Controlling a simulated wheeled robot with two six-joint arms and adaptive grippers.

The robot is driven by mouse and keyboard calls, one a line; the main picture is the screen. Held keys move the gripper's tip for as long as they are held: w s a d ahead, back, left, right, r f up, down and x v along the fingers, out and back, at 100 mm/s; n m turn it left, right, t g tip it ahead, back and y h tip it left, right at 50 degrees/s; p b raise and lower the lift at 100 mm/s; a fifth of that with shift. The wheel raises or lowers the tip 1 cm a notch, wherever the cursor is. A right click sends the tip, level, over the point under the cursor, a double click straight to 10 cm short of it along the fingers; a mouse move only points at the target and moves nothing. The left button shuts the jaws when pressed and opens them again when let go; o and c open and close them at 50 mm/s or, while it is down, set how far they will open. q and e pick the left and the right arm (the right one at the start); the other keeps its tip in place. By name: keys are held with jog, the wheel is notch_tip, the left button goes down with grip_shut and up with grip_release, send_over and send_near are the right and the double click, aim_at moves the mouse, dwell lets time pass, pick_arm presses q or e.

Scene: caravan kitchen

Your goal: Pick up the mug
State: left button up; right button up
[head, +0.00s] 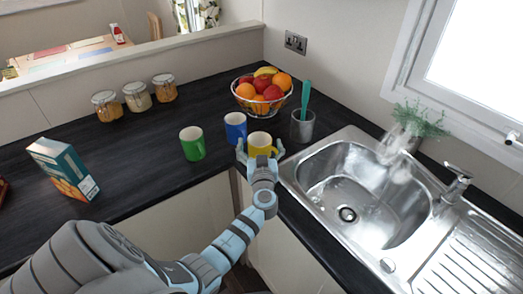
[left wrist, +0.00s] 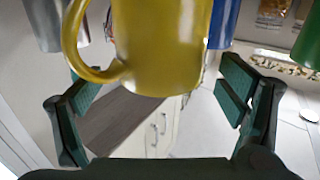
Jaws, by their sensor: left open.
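A yellow mug (head: 260,144) stands on the dark worktop near its front edge, by the inner corner. My left gripper (head: 260,152) is open in front of it, with one finger at either side. In the left wrist view the yellow mug (left wrist: 162,45) is close and fills the upper middle, its handle to the left. The gripper's fingers (left wrist: 160,98) are spread below and beside it; I cannot tell whether they touch it. A blue mug (head: 236,127) and a green mug (head: 192,143) stand to the left. My right gripper is not in view.
A grey utensil pot (head: 302,126) with a teal utensil stands close right of the yellow mug. A fruit bowl (head: 262,98) is behind. The steel sink (head: 350,190) lies right. Several jars (head: 136,97) and a blue box (head: 63,169) are left. Worktop between box and green mug is clear.

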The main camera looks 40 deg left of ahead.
pick_arm(q)
jog(key=shift+x, duration=1.2)
jog(key=shift+w+a, duration=0.1)
jog(key=c, duration=2)
notch_tip(320, 180, up, 20)
jog(key=p, duration=0.4)
